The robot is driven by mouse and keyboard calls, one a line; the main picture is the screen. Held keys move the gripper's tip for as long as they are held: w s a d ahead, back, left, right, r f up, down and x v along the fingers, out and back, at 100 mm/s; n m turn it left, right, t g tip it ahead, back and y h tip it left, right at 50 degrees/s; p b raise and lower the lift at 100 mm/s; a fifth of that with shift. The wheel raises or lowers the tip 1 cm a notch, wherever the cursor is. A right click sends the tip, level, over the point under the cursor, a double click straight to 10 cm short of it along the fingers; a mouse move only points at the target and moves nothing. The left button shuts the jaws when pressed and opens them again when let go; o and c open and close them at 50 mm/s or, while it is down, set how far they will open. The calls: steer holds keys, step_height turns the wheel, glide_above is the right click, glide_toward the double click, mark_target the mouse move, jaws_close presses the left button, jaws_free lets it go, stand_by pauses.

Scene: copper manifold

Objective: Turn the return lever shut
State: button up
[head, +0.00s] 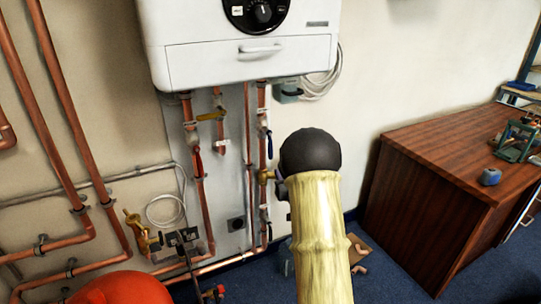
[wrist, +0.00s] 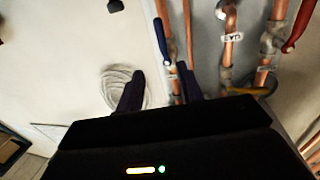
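A blue lever (head: 269,145) sits on the right-hand copper pipe under the boiler, and its handle lies roughly along the pipe. It also shows in the wrist view (wrist: 162,42). I cannot read its tag, so I cannot confirm that it is the return lever. My gripper (wrist: 160,78) is open, with two dark fingers apart and nothing between them. In the wrist view, the blue handle's lower end shows just above the gap between the fingertips; I see no clear contact. In the head view, my gripper is hidden behind my arm.
A red lever (head: 198,163) and a yellow lever (head: 211,115) sit on pipes to the left. The white boiler (head: 245,62) hangs above. A coiled white cable (head: 322,82) hangs to the right. A wooden desk (head: 430,185) stands at the right.

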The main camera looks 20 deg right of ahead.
mark_target(271, 149)
stand_by(0.3)
steer(key=shift+w, duration=0.15)
steer(key=w, duration=0.5)
steer(key=w+d, duration=0.1)
steer(key=w, duration=0.5)
steer(key=w+d+b, duration=0.1)
steer(key=w, duration=0.5)
steer(key=shift+w+d, duration=0.1)
jaws_close()
